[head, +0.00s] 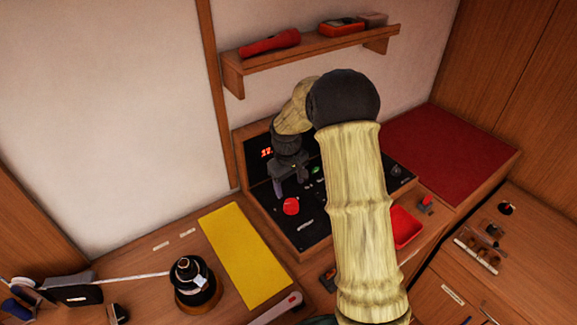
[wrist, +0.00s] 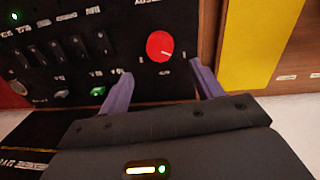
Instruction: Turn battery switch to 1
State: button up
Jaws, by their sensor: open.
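The battery switch appears to be the round red knob (head: 291,206) on the black panel (head: 317,234). It shows larger in the wrist view (wrist: 160,46), with a short pale mark pointing toward the lower right of that picture. Small pale marks sit on both sides of it; I cannot read them surely. My gripper (head: 292,184) is open and empty over the panel. In the wrist view its two purple fingers (wrist: 161,70) stand apart, one on each side below the knob. They do not visibly touch it.
Rocker switches (wrist: 78,47) sit beside the knob on the panel. A yellow mat (head: 245,257) lies left of the panel, a coiled-line drum (head: 197,288) further left. A red tray (head: 405,227) stands right. A shelf (head: 310,50) holds a red flashlight (head: 270,43).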

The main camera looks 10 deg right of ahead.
notch_tip(320, 180, up, 8)
jog(key=b, duration=0.1)
jog(key=shift+a+r, duration=0.15)
jog(key=shift+a, duration=0.1)
jog(key=shift+s, duration=0.1)
jog(key=s+d+f+m+t, duration=0.1)
jog(key=s+m, duration=0.4)
jog(key=s, duration=1.8)
jog(key=shift+s+f+t+y, duration=0.3)
jog(key=shift+s+f+t, duration=0.1)
jog(key=shift+t, duration=0.3)
jog(key=shift+d, duration=0.1)
